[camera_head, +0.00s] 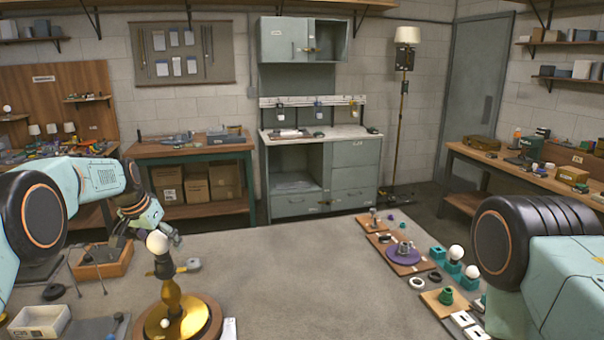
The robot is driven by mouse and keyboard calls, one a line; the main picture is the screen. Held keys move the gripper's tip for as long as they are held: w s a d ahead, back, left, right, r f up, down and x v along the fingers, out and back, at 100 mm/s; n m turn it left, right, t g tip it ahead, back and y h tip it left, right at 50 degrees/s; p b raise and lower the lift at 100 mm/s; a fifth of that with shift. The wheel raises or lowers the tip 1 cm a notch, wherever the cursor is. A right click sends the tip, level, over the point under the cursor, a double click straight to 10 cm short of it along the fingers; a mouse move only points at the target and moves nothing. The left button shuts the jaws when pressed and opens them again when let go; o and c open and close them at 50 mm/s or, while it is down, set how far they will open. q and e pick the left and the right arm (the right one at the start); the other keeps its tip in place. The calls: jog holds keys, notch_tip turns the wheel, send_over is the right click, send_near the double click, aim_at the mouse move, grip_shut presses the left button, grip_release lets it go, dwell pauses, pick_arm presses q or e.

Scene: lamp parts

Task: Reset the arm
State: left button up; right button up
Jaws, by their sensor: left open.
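A brass lamp (172,298) stands upright on a round wooden base at the front left of the table. A dark socket sits on its stem, with a white bulb (157,242) on top. My left gripper (146,229) is open, its fingers pointing down and spread just beside and behind the bulb in the picture. I see nothing between the fingers, and I cannot tell whether they touch the bulb. My right arm (560,265) shows only as links at the right edge; its gripper is outside the picture.
The grey table (300,270) is clear in its middle. A wooden tray (102,262) and a white box (40,321) lie at its left. Boards with sockets, a purple disc (403,254), rings and bulbs line its right side. A cabinet and a standing lamp (405,80) are behind.

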pick_arm(q)
jog(key=shift+f+m+b, duration=0.1)
jog(key=shift+m+b, duration=0.3)
jog(key=shift+m, duration=0.2)
jog(key=shift+h, duration=0.3)
jog(key=shift+r+n+y+p, duration=0.35)
jog(key=shift+n+p, duration=0.25)
jog(key=shift+n, duration=0.2)
jog(key=shift+f+n+y+p, duration=0.1)
jog(key=shift+n+y+p, duration=0.4)
jog(key=shift+n, duration=0.5)
jog(key=shift+s+a+f, duration=0.1)
jog(key=shift+f, duration=0.1)
